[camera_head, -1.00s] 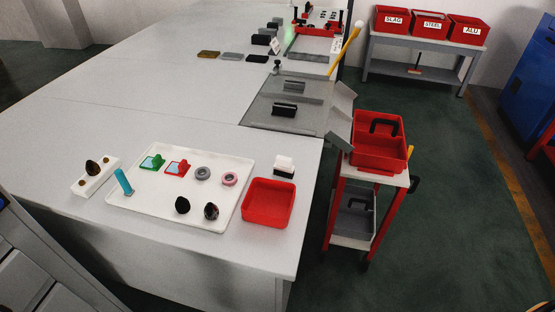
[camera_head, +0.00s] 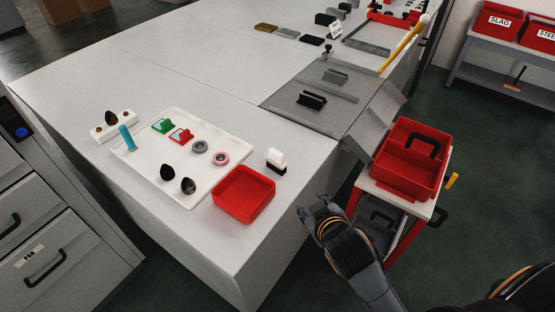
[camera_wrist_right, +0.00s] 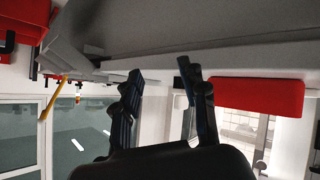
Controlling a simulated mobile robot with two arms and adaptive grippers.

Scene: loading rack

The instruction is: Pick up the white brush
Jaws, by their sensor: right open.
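The white brush (camera_head: 277,160) stands upright on the table near its right edge, white body on top and dark bristles below. It is just beyond the red open box (camera_head: 243,195). My right gripper (camera_head: 313,205) is open and empty in the head view, off the table's edge, to the right of and nearer than the brush, and apart from it. In the right wrist view the two dark fingers (camera_wrist_right: 160,72) are spread with nothing held between them. My left gripper is not in view.
A white tray (camera_head: 150,163) with small parts lies left of the red box. A red cart bin (camera_head: 400,185) stands to the right of my right gripper. A grey sloped metal plate (camera_head: 372,125) juts from the table edge.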

